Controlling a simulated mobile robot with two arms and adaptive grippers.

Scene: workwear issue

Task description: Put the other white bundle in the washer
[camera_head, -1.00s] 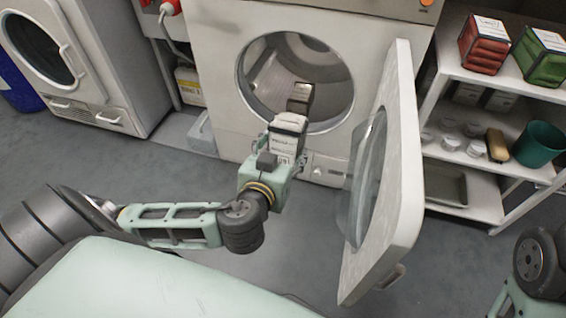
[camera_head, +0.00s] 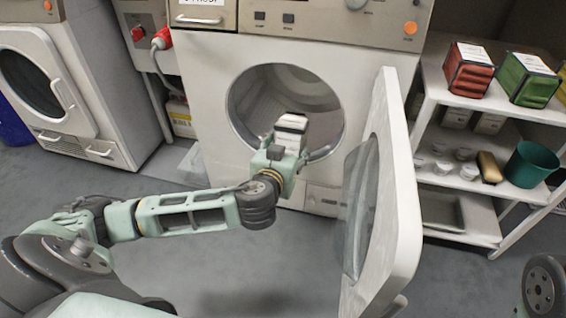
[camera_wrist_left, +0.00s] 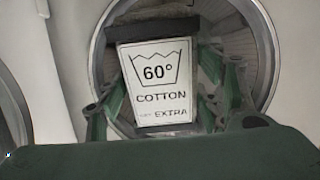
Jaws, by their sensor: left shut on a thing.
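The white bundle (camera_head: 291,123) is held upright in my left gripper (camera_head: 284,148), in front of the lower part of the washer's round opening. In the left wrist view, the bundle's white label (camera_wrist_left: 157,88) reads 60° cotton extra, with green fingers on both sides. I cannot tell whether its far end is past the rim. The washer (camera_head: 212,72) is open, and its grey drum (camera_head: 262,95) shows behind the bundle. Any bundle inside is hidden now. My right gripper is out of view; only part of that arm shows at lower right.
The washer door (camera_head: 398,190) stands wide open to the right of the opening. A shelf (camera_head: 480,228) at right holds a red bundle (camera_head: 470,72), a green bundle (camera_head: 534,82) and a teal bin (camera_head: 528,165). Another machine (camera_head: 75,105) stands at left.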

